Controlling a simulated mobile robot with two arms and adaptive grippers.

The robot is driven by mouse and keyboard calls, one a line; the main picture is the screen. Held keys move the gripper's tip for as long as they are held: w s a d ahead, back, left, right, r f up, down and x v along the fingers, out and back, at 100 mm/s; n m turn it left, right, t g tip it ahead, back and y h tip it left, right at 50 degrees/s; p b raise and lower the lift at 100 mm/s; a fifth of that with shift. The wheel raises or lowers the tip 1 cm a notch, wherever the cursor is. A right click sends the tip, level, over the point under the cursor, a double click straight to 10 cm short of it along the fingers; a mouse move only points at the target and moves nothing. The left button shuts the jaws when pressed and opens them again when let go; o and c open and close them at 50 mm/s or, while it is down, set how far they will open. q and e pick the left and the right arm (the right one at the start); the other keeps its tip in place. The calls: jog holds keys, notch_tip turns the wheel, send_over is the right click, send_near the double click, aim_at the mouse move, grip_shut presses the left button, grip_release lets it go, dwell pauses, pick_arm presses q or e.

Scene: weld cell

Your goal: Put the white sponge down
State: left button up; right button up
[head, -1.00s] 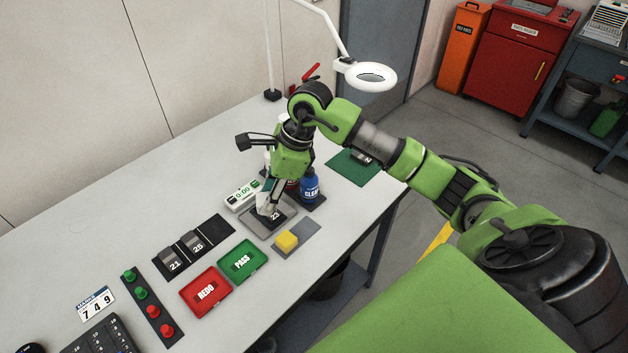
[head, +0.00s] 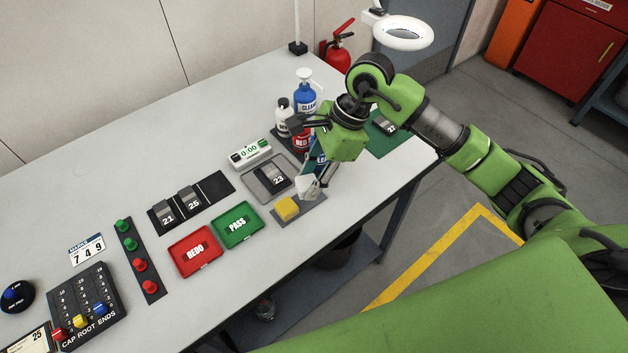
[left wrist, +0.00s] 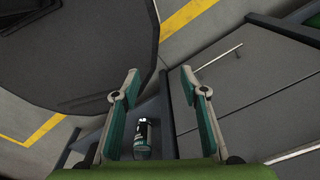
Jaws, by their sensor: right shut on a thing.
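My right gripper (head: 312,192) is shut on the white sponge (head: 305,187), which shows as a small pale block between the fingers. It is low over the grey mat (head: 313,208), beside the yellow sponge (head: 287,208) lying on that mat. The fingers partly hide the white sponge, and I cannot tell whether it touches the mat. My left gripper (left wrist: 162,100) shows only in the left wrist view. Its two fingers are apart with nothing held between them.
A tray (head: 255,185) with plate 23 lies left of the mat. Green PASS (head: 238,226) and red REDO (head: 195,251) trays lie to the left. The table's front edge is close to the mat.

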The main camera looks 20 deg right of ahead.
aim_at(312, 180)
jog(key=w+f, duration=0.1)
jog(key=f, duration=0.1)
jog(key=w+d+f+p, duration=0.1)
jog(key=f, duration=0.1)
jog(key=shift+w+d, duration=0.15)
jog(key=shift+w, duration=0.25)
jog(key=shift+w+d+f, duration=0.15)
jog(key=shift+w+f, duration=0.15)
jog(key=shift+f, duration=0.15)
notch_tip(312, 180, down, 3)
jog(key=shift+w+r+p, duration=0.1)
jog(key=shift+p, duration=1.05)
pick_arm(q)
jog(key=r, duration=0.2)
jog(key=w+d+r, duration=0.1)
jog(key=shift+r, duration=0.3)
pick_arm(e)
jog(key=shift+f, duration=0.25)
jog(key=shift+f+b, duration=0.25)
jog(key=shift+b, duration=0.15)
jog(key=o, duration=1)
jog(key=shift+r, duration=0.1)
pick_arm(q)
jog(key=shift+f, duration=0.2)
